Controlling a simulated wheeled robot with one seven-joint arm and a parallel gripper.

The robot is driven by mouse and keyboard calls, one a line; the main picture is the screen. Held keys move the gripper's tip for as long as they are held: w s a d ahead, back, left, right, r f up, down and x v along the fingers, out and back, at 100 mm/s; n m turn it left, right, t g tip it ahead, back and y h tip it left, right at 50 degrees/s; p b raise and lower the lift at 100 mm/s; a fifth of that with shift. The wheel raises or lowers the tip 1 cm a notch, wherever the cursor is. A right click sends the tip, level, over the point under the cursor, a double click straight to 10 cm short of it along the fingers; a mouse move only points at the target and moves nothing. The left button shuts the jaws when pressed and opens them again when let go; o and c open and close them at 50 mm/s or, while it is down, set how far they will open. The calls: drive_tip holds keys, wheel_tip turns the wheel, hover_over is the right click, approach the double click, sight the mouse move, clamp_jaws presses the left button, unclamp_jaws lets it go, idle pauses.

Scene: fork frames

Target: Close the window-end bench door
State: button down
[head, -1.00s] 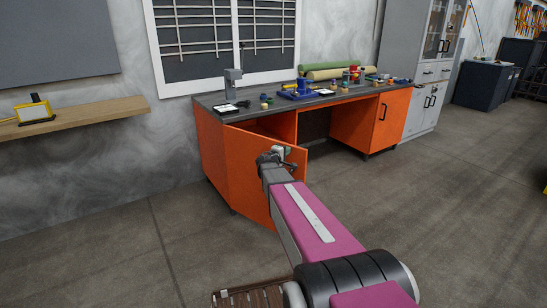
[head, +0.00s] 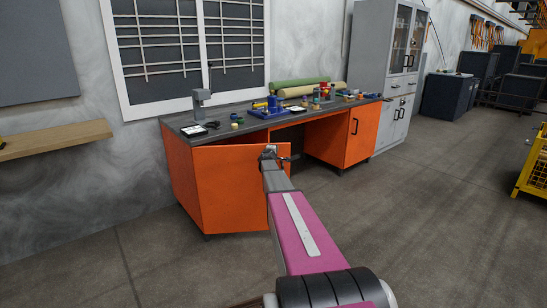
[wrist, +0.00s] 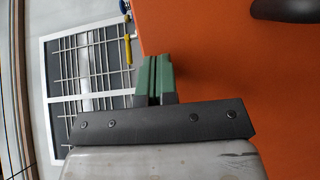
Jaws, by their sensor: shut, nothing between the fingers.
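The window-end bench door (head: 235,190) is the orange left door of the workbench, below the window. It stands partly open, with a dark gap above its top edge. My gripper (head: 270,152) is at the door's upper free-edge area and hides part of it. In the wrist view, my gripper's green fingers (wrist: 155,76) are together and empty, close against the orange door face (wrist: 225,65); I cannot tell if they touch it. A dark handle (wrist: 285,8) shows at the top right of the wrist view.
The bench top (head: 225,127) carries several tools and small items. The bench's right door (head: 362,132) is shut. A grey cabinet (head: 385,60) stands beyond it. A wooden shelf (head: 55,140) juts from the wall at left.

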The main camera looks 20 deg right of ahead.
drive_tip(key=w+d, duration=0.1)
drive_tip(key=w, duration=2.4)
drive_tip(key=shift+w+d, duration=0.15)
drive_tip(key=shift+w, duration=0.2)
